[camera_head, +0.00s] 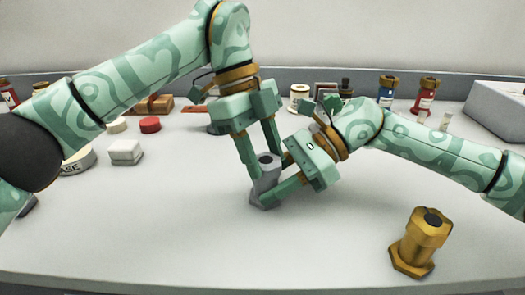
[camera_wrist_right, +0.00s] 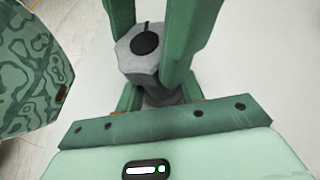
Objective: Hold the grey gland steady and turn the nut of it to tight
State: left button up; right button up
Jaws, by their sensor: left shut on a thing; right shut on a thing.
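The grey gland (camera_head: 265,179) stands on the table near the centre, with a hexagonal nut and a dark round opening at its top. In the right wrist view, the gland's nut (camera_wrist_right: 140,53) shows from above. My left gripper (camera_head: 258,163) comes down from above, with its fingers on either side of the upper part, shut on the nut. My right gripper (camera_head: 276,192) reaches in from the right, lower down, and is shut on the gland's body. Fingers hide much of the body and the exact contact places.
A brass gland (camera_head: 418,242) stands at the front right, apart from the arms. A white block (camera_head: 125,152) and a red cap (camera_head: 150,124) lie at the left. Small bottles and spools line the back. A grey box (camera_head: 497,110) stands at the right rear. The front centre is clear.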

pick_arm(q)
jog(key=shift+w+m+g+y, duration=0.1)
jog(key=shift+m+g+y, duration=0.4)
jog(key=shift+m, duration=1.3)
jog(key=o, duration=1)
